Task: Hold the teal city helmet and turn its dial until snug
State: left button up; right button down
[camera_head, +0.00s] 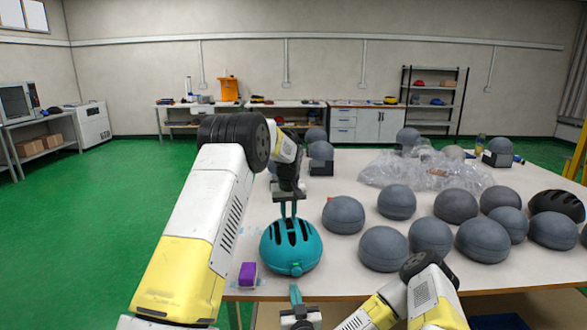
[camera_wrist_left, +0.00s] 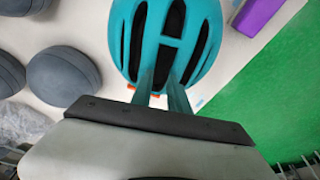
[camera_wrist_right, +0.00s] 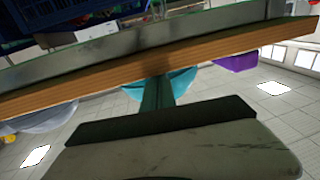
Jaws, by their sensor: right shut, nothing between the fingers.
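The teal city helmet (camera_head: 291,252) sits at the table's front edge, its dark vents showing; it also fills the top of the left wrist view (camera_wrist_left: 195,40). A small round teal dial (camera_head: 296,268) is on its near side. My left gripper (camera_head: 288,214) points down at the helmet's top. Its two fingers (camera_wrist_left: 163,85) stand a little apart against the vented shell, and whether they clamp a rib is unclear. My right gripper (camera_head: 295,290) is just below the dial, its fingers shut and empty. In the right wrist view they (camera_wrist_right: 158,95) overlap the helmet (camera_wrist_right: 176,84).
A purple block (camera_head: 247,274) lies left of the helmet. Several grey domes (camera_head: 343,214) crowd the table to the right, with a black helmet (camera_head: 557,204) and crumpled clear plastic (camera_head: 425,170) behind. The table's wooden edge (camera_wrist_right: 230,48) crosses the right wrist view close above my right fingers.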

aim_at(301, 290)
jog(key=shift+s+d, duration=0.15)
jog(key=shift+s, duration=0.8)
jog(key=shift+s+d, duration=0.15)
jog(key=shift+s, duration=0.75)
jog(key=shift+w+d+r, duration=0.1)
jog(key=shift+w+d, duration=0.2)
jog(key=shift+w, duration=0.75)
jog(key=shift+w+d+r, duration=0.1)
jog(key=shift+w+d, duration=0.25)
jog(key=shift+w, duration=0.75)
jog(key=shift+w+d+r, duration=0.1)
jog(key=shift+w+d, duration=0.2)
jog(key=shift+w, duration=0.75)
jog(key=shift+a+r, duration=0.15)
jog(key=shift+r, duration=0.15)
jog(key=shift+a, duration=0.15)
